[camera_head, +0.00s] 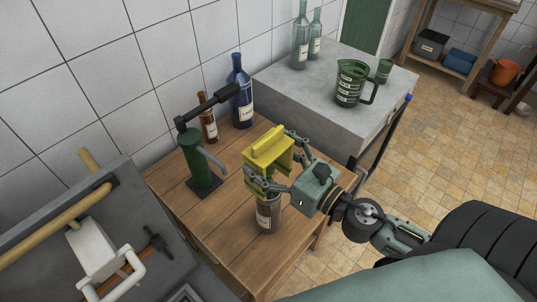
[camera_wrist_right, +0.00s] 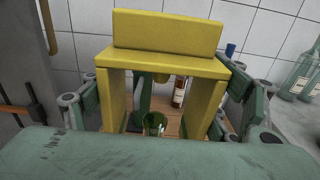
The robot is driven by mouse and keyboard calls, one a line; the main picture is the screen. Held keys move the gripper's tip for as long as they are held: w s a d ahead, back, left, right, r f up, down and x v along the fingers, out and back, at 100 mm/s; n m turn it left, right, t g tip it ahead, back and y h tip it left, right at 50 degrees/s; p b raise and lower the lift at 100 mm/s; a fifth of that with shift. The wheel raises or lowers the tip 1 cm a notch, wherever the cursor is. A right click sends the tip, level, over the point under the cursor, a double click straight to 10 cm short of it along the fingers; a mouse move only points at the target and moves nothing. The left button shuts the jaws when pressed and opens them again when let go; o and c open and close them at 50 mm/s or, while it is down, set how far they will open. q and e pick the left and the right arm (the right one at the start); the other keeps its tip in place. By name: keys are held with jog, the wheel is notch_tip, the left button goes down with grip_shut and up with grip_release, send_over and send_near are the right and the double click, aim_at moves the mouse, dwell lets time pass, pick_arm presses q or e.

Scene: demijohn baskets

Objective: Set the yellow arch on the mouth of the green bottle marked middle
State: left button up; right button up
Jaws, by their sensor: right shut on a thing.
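My right gripper (camera_head: 279,163) is shut on the yellow arch (camera_head: 268,148), one finger at each side. In the right wrist view the arch (camera_wrist_right: 166,66) is upright, with two legs and a ridge on top. Below it in the head view stands a dark glass vessel (camera_head: 268,214) with a pale label, its top partly hidden by the gripper. I cannot read the label. In the right wrist view a green glass mouth (camera_wrist_right: 154,122) shows between the arch's legs, lower and farther off. The arch appears apart from it. My left gripper is not in view.
On the wooden table (camera_head: 222,226) stand a green corking tool (camera_head: 199,164) with a black lever, a brown bottle (camera_head: 208,124) and a blue bottle (camera_head: 239,95). A grey block (camera_head: 320,112) behind carries a green jug (camera_head: 352,83) and clear bottles (camera_head: 301,40).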

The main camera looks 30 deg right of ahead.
aim_at(273, 178)
jog(key=shift+f+b, duration=3.25)
jog(key=shift+f, duration=0.3)
jog(key=o, duration=1.2)
jog(key=shift+s+d+r, duration=0.1)
jog(key=shift+s+d, duration=0.1)
jog(key=shift+s, duration=0.35)
jog(key=v, duration=1)
jog(key=shift+s, duration=0.4)
